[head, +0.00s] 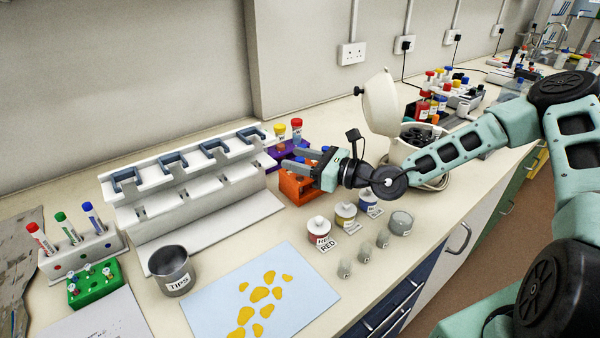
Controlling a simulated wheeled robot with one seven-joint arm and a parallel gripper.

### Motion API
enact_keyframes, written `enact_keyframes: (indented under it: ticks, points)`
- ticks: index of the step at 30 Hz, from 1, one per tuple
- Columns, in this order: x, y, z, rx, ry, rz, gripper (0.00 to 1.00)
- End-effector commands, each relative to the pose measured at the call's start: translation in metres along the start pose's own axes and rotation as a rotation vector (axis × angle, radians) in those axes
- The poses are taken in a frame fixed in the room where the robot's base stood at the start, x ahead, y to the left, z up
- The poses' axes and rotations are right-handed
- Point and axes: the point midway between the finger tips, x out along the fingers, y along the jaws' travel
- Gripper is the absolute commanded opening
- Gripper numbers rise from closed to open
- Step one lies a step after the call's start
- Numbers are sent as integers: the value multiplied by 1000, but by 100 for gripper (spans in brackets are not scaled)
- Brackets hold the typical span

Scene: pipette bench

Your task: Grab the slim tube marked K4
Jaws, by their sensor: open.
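My gripper (288,160) is open, with its two grey fingers pointing left above an orange rack (291,188). A purple rack (275,154) stands just behind the orange one. A yellow-capped tube (279,131) and a red-capped tube (296,128) stand upright at the purple rack, beyond the fingers. Blue and red caps show close around the fingers, partly hidden by my gripper. I cannot read K4 on any tube. I cannot tell whether a tube stands between the fingers.
A white pipette stand (190,185) is left of the racks. A centrifuge with raised lid (382,105) stands right, behind my arm. Small labelled jars (319,229) stand in front of the racks. A TIPS cup (172,272) and a blue sheet (215,305) lie nearer.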

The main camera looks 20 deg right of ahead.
Motion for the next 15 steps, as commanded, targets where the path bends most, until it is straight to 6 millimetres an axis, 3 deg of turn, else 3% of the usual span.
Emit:
enact_keyframes:
  ticks: [6, 11, 15]
  points:
    - [1, 0, 0, -1, 0, 0, 45]
    - [0, 0, 0, -1, 0, 0, 0]
    - [0, 0, 0, -1, 0, 0, 0]
